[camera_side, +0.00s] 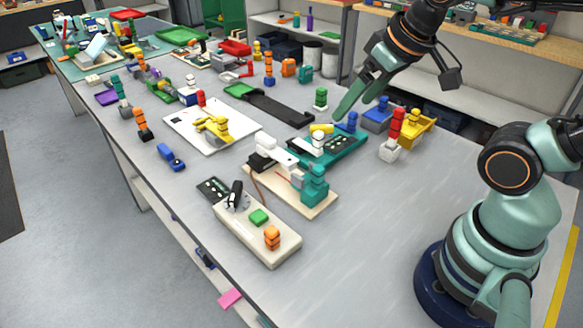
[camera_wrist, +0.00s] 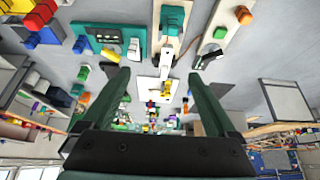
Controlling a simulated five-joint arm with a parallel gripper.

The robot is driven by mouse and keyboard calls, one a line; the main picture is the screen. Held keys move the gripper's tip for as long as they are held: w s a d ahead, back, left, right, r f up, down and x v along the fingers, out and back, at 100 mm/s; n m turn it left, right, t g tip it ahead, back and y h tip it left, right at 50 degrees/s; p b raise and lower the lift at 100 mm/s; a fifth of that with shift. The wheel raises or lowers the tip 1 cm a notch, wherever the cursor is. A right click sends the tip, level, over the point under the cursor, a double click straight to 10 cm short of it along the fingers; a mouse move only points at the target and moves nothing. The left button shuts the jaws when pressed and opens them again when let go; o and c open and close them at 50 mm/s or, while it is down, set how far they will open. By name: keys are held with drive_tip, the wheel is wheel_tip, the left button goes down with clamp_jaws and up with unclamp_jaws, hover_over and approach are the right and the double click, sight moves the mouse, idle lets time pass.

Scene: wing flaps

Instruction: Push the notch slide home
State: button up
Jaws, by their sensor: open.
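I cannot tell for sure which part is the notch slide. A teal panel unit (camera_side: 345,147) with a dark face, a yellow cylinder (camera_side: 321,129) and a blue knob (camera_side: 352,121) stands mid-table; it also shows in the wrist view (camera_wrist: 92,30). Beside it, a pale board (camera_side: 322,207) carries a white and teal mechanism (camera_side: 313,185). A black track (camera_side: 280,107) with a green end (camera_side: 240,90) lies farther back. My gripper (camera_side: 356,106) is open and empty, in the air above the table near the teal unit. In the wrist view its fingers (camera_wrist: 158,73) are spread wide.
A cream box (camera_side: 262,243) with a black lever, green block and orange knob is at the front. A red-and-white figure (camera_side: 394,135), blue bin (camera_side: 376,118) and yellow bin (camera_side: 418,128) stand right. A white board (camera_side: 190,128) lies left.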

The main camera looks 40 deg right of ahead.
drive_tip(key=shift+w, duration=0.1)
drive_tip(key=c, duration=0.4)
drive_tip(key=g, duration=0.6)
approach(318, 167)
drive_tip(key=f, duration=1)
drive_tip(key=shift+s+f, duration=0.15)
drive_tip(key=shift+s, duration=0.1)
clamp_jaws()
idle(0.6)
